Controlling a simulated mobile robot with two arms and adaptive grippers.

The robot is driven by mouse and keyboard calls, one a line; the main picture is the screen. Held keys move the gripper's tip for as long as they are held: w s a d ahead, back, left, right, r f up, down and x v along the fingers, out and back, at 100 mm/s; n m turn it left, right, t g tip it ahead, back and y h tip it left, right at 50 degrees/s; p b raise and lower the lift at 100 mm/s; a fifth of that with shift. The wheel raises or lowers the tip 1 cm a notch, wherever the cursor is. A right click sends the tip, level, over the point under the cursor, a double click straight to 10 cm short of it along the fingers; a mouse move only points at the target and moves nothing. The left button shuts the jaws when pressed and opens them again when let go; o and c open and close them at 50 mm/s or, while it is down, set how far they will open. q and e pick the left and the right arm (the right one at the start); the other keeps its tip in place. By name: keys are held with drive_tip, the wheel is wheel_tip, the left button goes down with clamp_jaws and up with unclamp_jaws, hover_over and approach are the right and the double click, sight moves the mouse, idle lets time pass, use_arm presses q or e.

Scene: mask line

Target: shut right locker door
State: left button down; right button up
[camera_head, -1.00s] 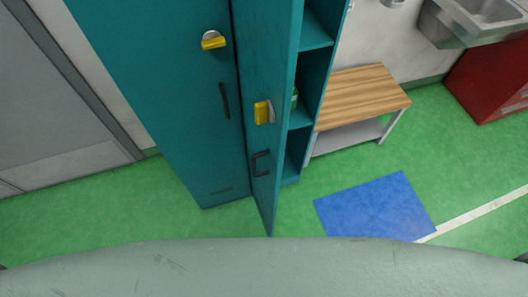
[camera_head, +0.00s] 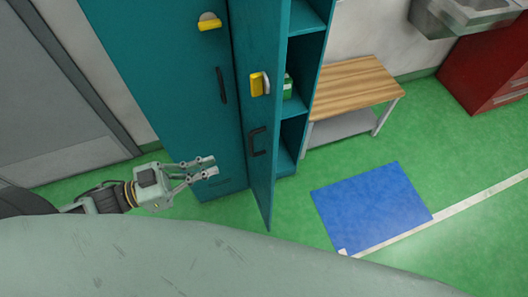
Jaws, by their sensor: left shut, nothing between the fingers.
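The teal right locker door (camera_head: 262,185) stands open, swung out toward me, with a black handle (camera_head: 257,142) and a yellow padlock (camera_head: 259,84) on its face. Behind it the right locker compartment (camera_head: 300,60) shows teal shelves, with a green item (camera_head: 288,87) on one. The left locker door (camera_head: 185,110) is shut and has its own black handle. My left gripper (camera_head: 212,168) is in front of the lower left door, left of the open door and apart from its handle. Its fingers are empty. My right gripper is not in view.
A wooden-topped bench (camera_head: 350,88) stands right of the locker. A blue mat (camera_head: 370,205) lies on the green floor. A red cabinet (camera_head: 490,65) and a metal sink (camera_head: 465,20) are at the upper right. A grey door (camera_head: 55,90) is at the left.

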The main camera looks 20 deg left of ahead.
sight(271, 148)
use_arm(q)
drive_tip(key=p+x, duration=0.3)
drive_tip(key=x, duration=0.9)
drive_tip(key=shift+w+r, duration=0.1)
drive_tip(key=shift+w, duration=0.1)
drive_tip(key=shift+w+d, duration=0.25)
drive_tip(key=shift+d, duration=0.2)
